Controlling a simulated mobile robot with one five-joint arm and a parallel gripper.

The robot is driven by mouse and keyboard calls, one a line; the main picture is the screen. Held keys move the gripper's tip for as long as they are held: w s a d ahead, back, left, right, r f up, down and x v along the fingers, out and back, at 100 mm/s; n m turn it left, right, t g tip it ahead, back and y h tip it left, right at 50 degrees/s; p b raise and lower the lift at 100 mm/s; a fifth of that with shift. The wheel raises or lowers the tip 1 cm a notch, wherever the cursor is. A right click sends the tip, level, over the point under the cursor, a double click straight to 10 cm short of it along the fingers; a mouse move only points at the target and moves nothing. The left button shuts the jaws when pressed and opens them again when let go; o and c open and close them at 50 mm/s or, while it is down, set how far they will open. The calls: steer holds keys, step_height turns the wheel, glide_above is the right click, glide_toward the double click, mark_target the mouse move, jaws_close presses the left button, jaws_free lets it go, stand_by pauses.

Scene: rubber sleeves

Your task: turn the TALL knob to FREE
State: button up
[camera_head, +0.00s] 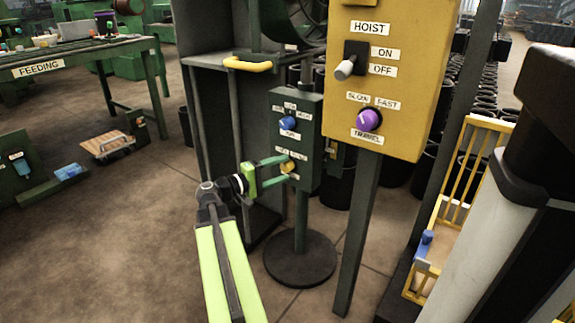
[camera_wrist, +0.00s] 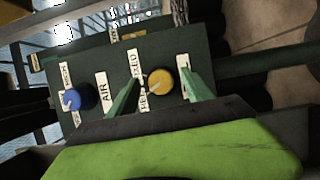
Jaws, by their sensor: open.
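A small yellow knob (camera_head: 289,167) sits low on a dark green panel box (camera_head: 309,140). In the wrist view the yellow knob (camera_wrist: 160,82) has a pale pointer line towards the lower left. A label reading HELD (camera_wrist: 133,66) and a second, partly hidden label (camera_wrist: 143,97) lie left of it. The label on its right (camera_wrist: 183,66) is mostly covered by a finger; only a final L shows. My gripper (camera_head: 284,169) is open, its green fingers on either side of the yellow knob. Whether they touch it I cannot tell.
A blue knob (camera_head: 287,123) with an AIR label sits above on the same box. A yellow HOIST box (camera_head: 400,100) with a lever and a purple knob (camera_head: 369,120) stands close on the right. A yellow handle (camera_head: 248,64) sticks out above left.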

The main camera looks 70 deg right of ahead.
steer(key=v, duration=1.6)
steer(key=shift+w+a, duration=0.15)
steer(key=w+a+r+n+t+p, duration=0.2)
steer(key=w+a+r+t+p, duration=0.1)
steer(key=w+a+p, duration=0.25)
steer(key=w+a+r+n+t+p, duration=0.2)
steer(key=w+a+t+p, duration=0.1)
steer(key=w+a+p, duration=0.3)
steer(key=w+a+f+n+t+y+p, duration=0.1)
steer(key=w+a+f+t+y+p, duration=0.25)
steer(key=a, duration=0.85)
steer(key=w+a+f+n+y, duration=0.1)
steer(key=w+a+f+y, duration=0.4)
steer(key=a, duration=0.8)
steer(key=w+a+f+n+t+y+p, duration=0.1)
steer(key=a+f+y+p, duration=0.15)
steer(key=a+y, duration=0.65)
steer(key=a+r+h+p, duration=0.3)
steer(key=r+p, duration=3.4)
steer(key=shift+s+p, duration=0.15)
steer(key=shift+p, duration=0.2)
steer(key=shift+r, duration=0.1)
